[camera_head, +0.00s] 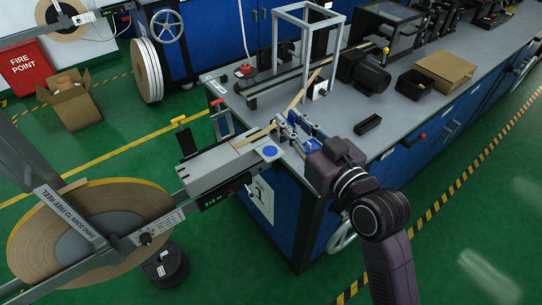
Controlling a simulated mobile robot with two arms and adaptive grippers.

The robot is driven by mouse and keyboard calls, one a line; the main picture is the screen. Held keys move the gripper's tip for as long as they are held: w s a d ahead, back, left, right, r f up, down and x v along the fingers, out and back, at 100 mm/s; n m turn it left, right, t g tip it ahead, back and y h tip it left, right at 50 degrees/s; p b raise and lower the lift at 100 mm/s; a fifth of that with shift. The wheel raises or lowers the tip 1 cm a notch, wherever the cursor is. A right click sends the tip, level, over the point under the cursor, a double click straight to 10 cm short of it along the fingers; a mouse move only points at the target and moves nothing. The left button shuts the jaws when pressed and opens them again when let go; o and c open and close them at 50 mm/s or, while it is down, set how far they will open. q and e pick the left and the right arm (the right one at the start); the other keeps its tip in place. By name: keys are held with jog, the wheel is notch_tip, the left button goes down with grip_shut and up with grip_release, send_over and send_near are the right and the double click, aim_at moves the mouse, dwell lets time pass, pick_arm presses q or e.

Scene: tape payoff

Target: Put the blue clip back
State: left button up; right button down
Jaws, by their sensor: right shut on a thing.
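My right gripper (301,134) reaches in from the lower right to the near left corner of the grey bench. It is shut on a small blue piece, which looks like the blue clip (313,144); the fingers partly hide it. Whether the clip touches the block or tape cannot be told. My left gripper is not in view.
A big tan tape reel (145,203) stands at the left with its lift arm. A metal frame (307,40), a black motor (363,70) and a small black box (368,124) are on the bench. An open carton (72,108) stands on the green floor.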

jog(key=w+a+r+n+g+y+b, duration=0.1)
jog(key=w+a+r+n+y+b, duration=0.1)
jog(key=w+a+r, duration=0.3)
jog(key=b, duration=0.2)
send_over(274, 154)
notch_tip(274, 154, down, 14)
jog(key=shift+r, duration=0.1)
jog(key=shift+f, duration=2.55)
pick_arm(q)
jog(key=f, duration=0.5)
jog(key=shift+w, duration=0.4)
pick_arm(e)
jog(key=shift+f+b, duration=0.2)
jog(key=shift+b, duration=0.1)
jog(key=c, duration=1.8)
grip_release()
